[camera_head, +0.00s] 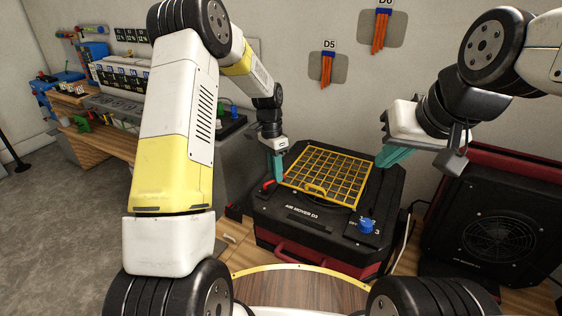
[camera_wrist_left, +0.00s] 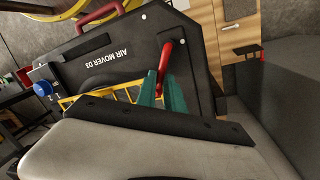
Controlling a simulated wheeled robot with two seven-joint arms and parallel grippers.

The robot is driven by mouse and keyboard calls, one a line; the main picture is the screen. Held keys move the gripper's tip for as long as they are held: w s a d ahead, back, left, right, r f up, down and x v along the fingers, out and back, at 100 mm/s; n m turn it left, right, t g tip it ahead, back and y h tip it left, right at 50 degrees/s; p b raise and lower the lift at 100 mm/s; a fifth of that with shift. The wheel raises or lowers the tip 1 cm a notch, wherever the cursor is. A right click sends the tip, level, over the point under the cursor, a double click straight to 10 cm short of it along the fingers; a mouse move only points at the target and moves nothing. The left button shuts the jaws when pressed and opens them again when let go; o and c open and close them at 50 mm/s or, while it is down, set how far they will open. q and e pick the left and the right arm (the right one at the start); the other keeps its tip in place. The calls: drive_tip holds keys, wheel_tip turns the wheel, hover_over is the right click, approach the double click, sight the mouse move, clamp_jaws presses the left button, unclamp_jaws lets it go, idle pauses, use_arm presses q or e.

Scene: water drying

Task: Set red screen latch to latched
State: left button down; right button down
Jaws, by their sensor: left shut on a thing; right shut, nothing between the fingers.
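The red screen latch (camera_head: 268,184) is a small red lever at the left edge of the yellow grid screen (camera_head: 318,176) on the black air mover D3 (camera_head: 300,213). My left gripper (camera_head: 277,178) reaches down at the latch with teal fingers. In the left wrist view, the red latch (camera_wrist_left: 165,57) stands between and beyond the teal fingertips (camera_wrist_left: 163,88), and the fingers are closed on it. My right gripper (camera_head: 383,160) is shut and empty above the screen's right side, apart from the air mover.
A blue knob (camera_head: 367,226) sits on the front right of the air mover. A second black and red machine (camera_head: 490,230) stands at the right. A cluttered workbench (camera_head: 105,140) is at the left. Orange cords (camera_head: 328,70) hang on the wall.

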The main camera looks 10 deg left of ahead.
use_arm(q)
drive_tip(key=c, duration=1.5)
unclamp_jaws()
drive_tip(key=shift+o, duration=0.2)
wheel_tip(320, 180, up, 8)
drive_tip(key=w, duration=0.1)
drive_tip(key=shift+a+f, duration=0.2)
drive_tip(key=shift+a, duration=0.25)
drive_tip(key=shift+w, duration=0.1)
